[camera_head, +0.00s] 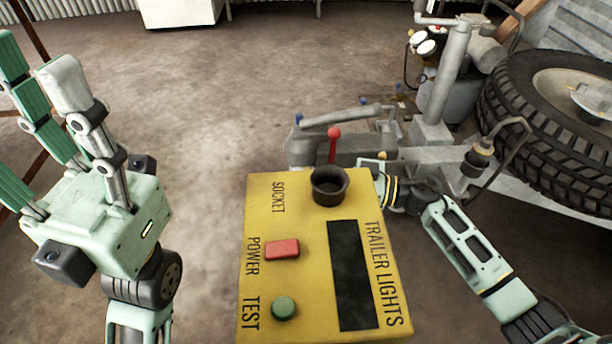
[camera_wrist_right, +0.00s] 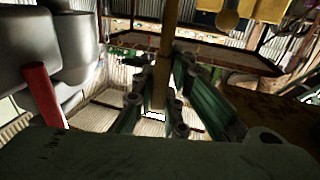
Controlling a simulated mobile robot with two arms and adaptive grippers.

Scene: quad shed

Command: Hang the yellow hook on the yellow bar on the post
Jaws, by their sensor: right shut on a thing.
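My right gripper (camera_wrist_right: 155,108) is shut on a yellowish-brown upright shaft (camera_wrist_right: 166,55) in the right wrist view. I cannot tell whether this shaft is the yellow hook, as its ends are not clear. In the head view my right arm comes in from the right and its gripper is hidden behind the yellow box. A yellow rounded piece (camera_wrist_right: 228,18) hangs at the top right of the wrist view; I cannot tell what it belongs to. A yellow bar on a post is not clearly seen. My left gripper (camera_head: 45,75) stands at the left, fingers up, apart and empty.
A yellow trailer-lights box (camera_head: 310,265) fills the lower middle of the head view. Behind it are a red-knobbed lever (camera_head: 333,145) and grey trailer parts. A large tyre (camera_head: 530,125) stands at the right. Bare floor lies between the left gripper and the box.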

